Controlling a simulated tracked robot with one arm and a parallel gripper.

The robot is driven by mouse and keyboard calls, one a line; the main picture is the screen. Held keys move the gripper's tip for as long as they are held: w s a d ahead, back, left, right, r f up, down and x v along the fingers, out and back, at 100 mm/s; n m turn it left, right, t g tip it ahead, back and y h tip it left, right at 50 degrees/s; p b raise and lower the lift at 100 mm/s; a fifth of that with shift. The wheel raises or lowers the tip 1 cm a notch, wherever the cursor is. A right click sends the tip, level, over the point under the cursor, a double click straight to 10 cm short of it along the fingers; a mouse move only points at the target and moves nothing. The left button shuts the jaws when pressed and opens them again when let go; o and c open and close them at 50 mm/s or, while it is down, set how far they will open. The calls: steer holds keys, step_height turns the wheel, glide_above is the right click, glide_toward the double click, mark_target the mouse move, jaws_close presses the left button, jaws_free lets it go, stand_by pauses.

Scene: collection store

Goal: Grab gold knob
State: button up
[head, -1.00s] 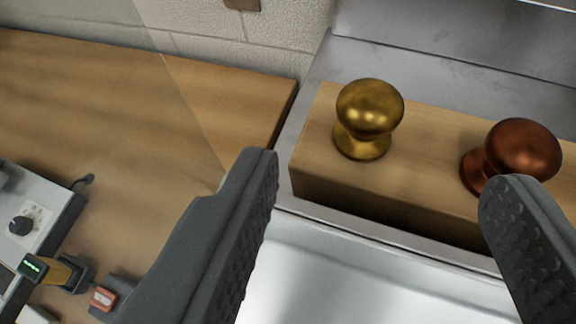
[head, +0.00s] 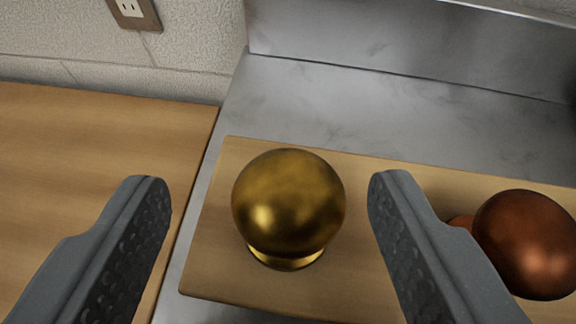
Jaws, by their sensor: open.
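The gold knob (head: 288,203) is a shiny round ball on a short flared base. It stands upright near the left end of a wooden block (head: 225,270), in the middle of the head view. My gripper (head: 268,190) is open, with one dark ridged finger on each side of the knob in the picture. A gap shows between the knob and each finger. How far the fingertips are above or short of the knob is hard to tell.
A metal surface (head: 330,105) with a raised back lies behind the block. A wooden worktop (head: 90,180) is at the left. A wall outlet (head: 133,12) is above.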

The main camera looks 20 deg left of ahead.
mark_target(291, 202)
steer(key=shift+d+p+x, duration=0.2)
steer(key=shift+p+x, duration=0.05)
steer(key=shift+x, duration=0.75)
steer(key=shift+d+p+x, duration=0.2)
steer(key=shift+x, duration=1.6)
steer(key=shift+c, duration=0.3)
steer(key=c, duration=1.1)
